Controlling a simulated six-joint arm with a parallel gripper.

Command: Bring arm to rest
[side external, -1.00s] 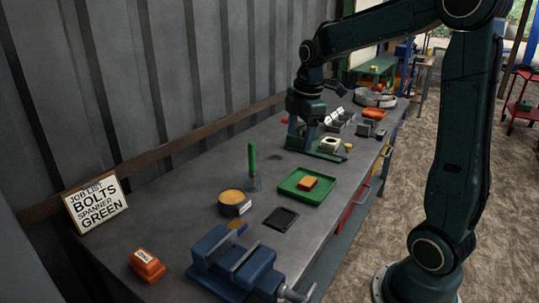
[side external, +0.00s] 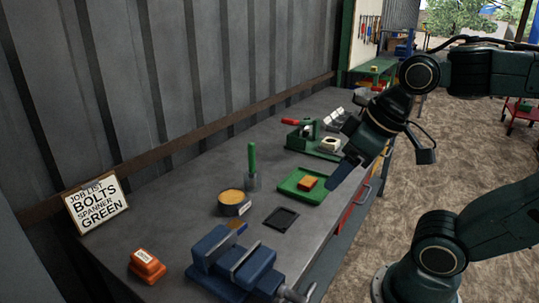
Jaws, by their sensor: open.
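My gripper (side external: 341,176) is open, at the end of my raised dark green arm on the right. It points down and left near the bench's front edge, just right of the green tray (side external: 289,187). Nothing shows held in it. An orange block (side external: 307,183) lies in the green tray.
A blue vise (side external: 232,262), an orange box (side external: 147,265), a round tin (side external: 234,199), a green-handled tool (side external: 252,160) and a flat black tray (side external: 281,219) stand on the grey bench. A job list sign (side external: 97,204) leans by the wall. The floor on the right is open.

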